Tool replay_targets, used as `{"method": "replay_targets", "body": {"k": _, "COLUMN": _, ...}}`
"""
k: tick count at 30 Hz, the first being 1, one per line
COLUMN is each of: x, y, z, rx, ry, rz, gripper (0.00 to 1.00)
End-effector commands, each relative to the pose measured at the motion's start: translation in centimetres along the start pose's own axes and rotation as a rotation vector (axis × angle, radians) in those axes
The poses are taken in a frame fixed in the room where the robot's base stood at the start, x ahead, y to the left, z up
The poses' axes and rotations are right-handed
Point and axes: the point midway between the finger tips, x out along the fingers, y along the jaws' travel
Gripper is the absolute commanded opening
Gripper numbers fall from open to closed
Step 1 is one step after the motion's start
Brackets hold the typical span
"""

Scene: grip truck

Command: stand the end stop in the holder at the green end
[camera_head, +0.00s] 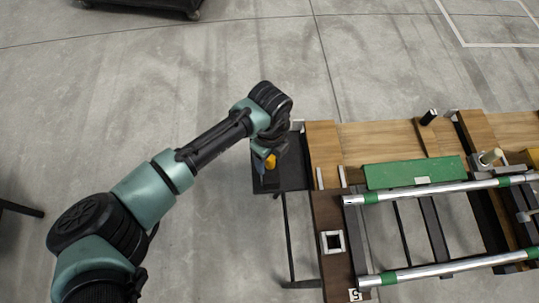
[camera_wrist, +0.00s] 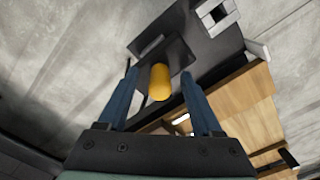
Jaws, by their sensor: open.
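The end stop appears to be a yellow rounded post (camera_head: 270,162) on a dark flat plate, on the small dark side shelf (camera_head: 295,176). In the wrist view the yellow post (camera_wrist: 160,82) lies between the two blue fingers of my gripper (camera_wrist: 159,75). The fingers are open, with a gap visible on both sides. In the head view my gripper (camera_head: 268,152) is over the shelf, its fingers mostly hidden. A white-rimmed square holder (camera_head: 332,243) is on the dark end board, to the right and nearer; it also shows in the wrist view (camera_wrist: 218,14).
A rack of wooden boards (camera_head: 370,140) stands right of the shelf. A green block (camera_head: 412,173) and silver rails (camera_head: 440,190) with green bands cross it. A dark upright post (camera_head: 428,117) stands at the back.

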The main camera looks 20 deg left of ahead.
Motion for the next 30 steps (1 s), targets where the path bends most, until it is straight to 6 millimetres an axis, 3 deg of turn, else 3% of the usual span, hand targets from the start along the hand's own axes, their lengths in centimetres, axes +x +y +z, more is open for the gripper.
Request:
{"method": "replay_targets", "body": {"k": 4, "x": -0.3, "y": 0.0, "z": 0.0, "rx": 0.0, "ry": 0.0, "rz": 0.0, "gripper": 0.67}}
{"method": "replay_targets", "body": {"k": 8, "x": -1.8, "y": 0.0, "z": 0.0, "rx": 0.0, "ry": 0.0, "rz": -0.002, "gripper": 0.67}}
{"method": "replay_targets", "body": {"k": 21, "x": -10.9, "y": 0.0, "z": 0.0, "rx": 0.0, "ry": -0.002, "rz": -0.002, "gripper": 0.67}}
{"method": "replay_targets", "body": {"k": 30, "x": -13.0, "y": 0.0, "z": 0.0, "rx": 0.001, "ry": 0.0, "rz": 0.001, "gripper": 0.67}}
